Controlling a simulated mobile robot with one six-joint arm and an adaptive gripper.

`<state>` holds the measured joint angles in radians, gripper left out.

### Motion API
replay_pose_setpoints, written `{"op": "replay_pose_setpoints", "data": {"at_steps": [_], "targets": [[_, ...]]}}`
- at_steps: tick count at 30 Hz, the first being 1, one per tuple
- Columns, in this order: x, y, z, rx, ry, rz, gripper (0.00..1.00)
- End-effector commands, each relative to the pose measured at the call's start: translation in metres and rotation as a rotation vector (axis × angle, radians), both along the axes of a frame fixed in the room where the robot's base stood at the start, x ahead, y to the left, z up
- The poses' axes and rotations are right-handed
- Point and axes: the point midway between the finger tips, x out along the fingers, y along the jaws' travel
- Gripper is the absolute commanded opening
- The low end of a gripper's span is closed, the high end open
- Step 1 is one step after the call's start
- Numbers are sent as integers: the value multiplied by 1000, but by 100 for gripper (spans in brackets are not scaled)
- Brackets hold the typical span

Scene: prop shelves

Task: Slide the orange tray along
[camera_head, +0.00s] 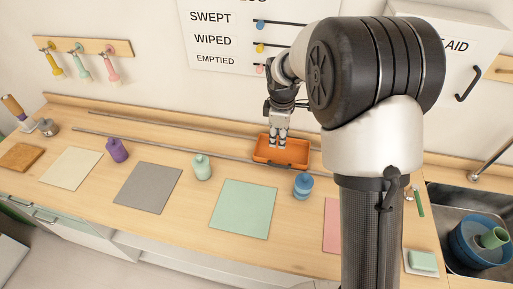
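The orange tray (294,163) sits at the back of the wooden counter, between the two long metal rails, with its right part close to my arm. The tray looks empty apart from the gripper. The front metal rail (180,145) and the back metal rail (170,124) run along the counter to the tray.
Flat grey (148,187) and mint (243,209) mats lie on the counter. A sink (462,215) is at the right. The rail strip left of the tray is clear.

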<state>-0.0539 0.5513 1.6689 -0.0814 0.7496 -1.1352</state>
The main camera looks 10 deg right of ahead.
Motion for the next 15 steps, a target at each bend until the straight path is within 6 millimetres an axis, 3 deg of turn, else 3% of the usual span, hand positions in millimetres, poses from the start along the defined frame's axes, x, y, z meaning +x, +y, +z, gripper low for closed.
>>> {"op": "replay_pose_setpoints", "data": {"at_steps": [5,15], "targets": [[-1,-5,-10,-14,7,-2,31],[10,-8,-78,-13,9,-1,31]]}}
